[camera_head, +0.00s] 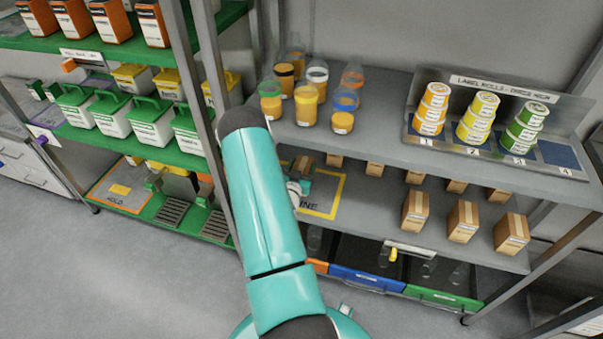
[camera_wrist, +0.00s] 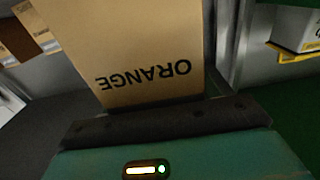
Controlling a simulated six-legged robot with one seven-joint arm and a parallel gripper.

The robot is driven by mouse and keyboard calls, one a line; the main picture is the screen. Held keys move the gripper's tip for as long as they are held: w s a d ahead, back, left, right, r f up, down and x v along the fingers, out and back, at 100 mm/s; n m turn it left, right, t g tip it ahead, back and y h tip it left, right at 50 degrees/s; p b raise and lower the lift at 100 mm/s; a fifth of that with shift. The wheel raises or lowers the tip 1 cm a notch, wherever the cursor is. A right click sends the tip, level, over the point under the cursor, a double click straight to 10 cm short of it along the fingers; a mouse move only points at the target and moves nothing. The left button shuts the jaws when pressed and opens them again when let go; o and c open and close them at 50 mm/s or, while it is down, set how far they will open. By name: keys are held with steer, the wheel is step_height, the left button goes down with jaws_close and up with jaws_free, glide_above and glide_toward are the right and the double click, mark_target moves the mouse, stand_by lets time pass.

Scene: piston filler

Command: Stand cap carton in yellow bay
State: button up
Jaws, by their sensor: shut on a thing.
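A brown cardboard carton (camera_wrist: 135,45) fills the upper middle of the wrist view, with the word ORANGE upside down on its face. My gripper (camera_wrist: 165,122) is shut on this carton; its dark jaw lies across the carton's near edge. In the head view my gripper (camera_head: 300,186) is small and partly hidden behind my teal arm, low over the middle shelf level. The yellow-outlined bay (camera_head: 338,196) is there, its left part covered by my arm; letters ending in "INE" show. Whether the carton touches the shelf cannot be told.
Several brown cartons (camera_head: 463,221) stand on the same shelf to the right. Above are bottles (camera_head: 306,104) and label rolls (camera_head: 477,117). Coloured-front bins (camera_head: 368,281) sit below. A rack post (camera_head: 205,90) and green-shelved rack with white tubs (camera_head: 110,115) stand left.

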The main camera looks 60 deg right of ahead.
steer(key=shift+w+d+f, duration=0.15)
steer(key=shift+w+f, duration=0.1)
steer(key=shift+f, duration=0.05)
steer(key=shift+d+f, duration=0.1)
steer(key=shift+f, duration=1.45)
steer(key=shift+f, duration=0.15)
steer(key=o, duration=1.1)
steer(key=a, duration=0.4)
steer(key=s+a, duration=0.1)
steer(key=a, duration=0.7)
steer(key=shift+s, duration=0.4)
